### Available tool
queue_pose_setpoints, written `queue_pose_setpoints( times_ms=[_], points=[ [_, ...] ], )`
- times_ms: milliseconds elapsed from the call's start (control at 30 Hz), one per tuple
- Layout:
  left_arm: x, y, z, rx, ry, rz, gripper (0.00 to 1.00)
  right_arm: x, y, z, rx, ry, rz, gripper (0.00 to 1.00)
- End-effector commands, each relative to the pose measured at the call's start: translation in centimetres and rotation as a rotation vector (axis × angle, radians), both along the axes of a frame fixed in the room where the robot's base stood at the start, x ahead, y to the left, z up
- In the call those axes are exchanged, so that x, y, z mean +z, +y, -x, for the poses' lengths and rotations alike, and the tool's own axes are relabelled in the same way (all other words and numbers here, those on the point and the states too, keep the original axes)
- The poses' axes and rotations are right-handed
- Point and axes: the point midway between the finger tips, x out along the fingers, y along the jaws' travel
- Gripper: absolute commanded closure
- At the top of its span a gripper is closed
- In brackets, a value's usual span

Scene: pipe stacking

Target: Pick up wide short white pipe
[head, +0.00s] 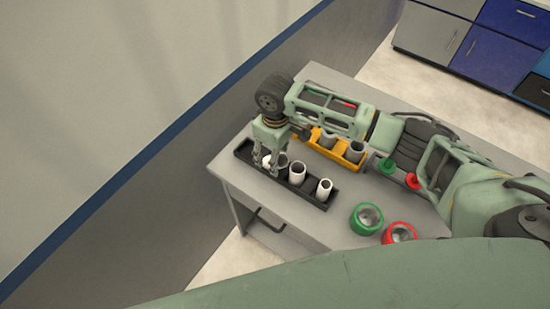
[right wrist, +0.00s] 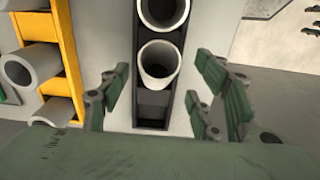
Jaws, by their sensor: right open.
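A black tray (head: 319,203) on the grey table holds several white pipes standing upright. A wide white pipe (head: 282,160) is at the tray's far left part, partly hidden by my right gripper (head: 269,162). A narrower white pipe (head: 297,173) and another white pipe (head: 324,188) stand to its right. In the right wrist view, my right gripper (right wrist: 156,85) is open, with its fingers on both sides of the tray. A white pipe (right wrist: 160,66) stands between and just beyond them, not gripped. My left gripper is not in view.
A yellow tray (head: 326,153) with grey pipes (head: 355,151) lies beside the black one. Green (head: 366,218) and red (head: 399,232) round parts stand at the table's near right. A wall is at left; cabinets (head: 500,45) are at the back right.

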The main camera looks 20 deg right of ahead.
Motion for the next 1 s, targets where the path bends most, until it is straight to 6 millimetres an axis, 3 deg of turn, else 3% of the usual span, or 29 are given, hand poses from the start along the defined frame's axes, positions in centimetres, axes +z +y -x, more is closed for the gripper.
queue_pose_setpoints(
  times_ms=[167,433,800,1000],
  points=[
    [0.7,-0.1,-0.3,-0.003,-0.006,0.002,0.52,-2.1,-0.1,0.0,-0.001,-0.001,0.001,0.42],
    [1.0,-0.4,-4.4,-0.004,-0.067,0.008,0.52,-2.5,-0.1,0.0,0.000,-0.002,0.000,0.42],
    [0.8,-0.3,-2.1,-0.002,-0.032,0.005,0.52,-2.5,-0.1,0.0,0.000,-0.002,0.000,0.74],
    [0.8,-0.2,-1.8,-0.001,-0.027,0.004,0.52,-2.5,-0.1,0.0,0.000,-0.002,0.000,0.90]
  ],
)
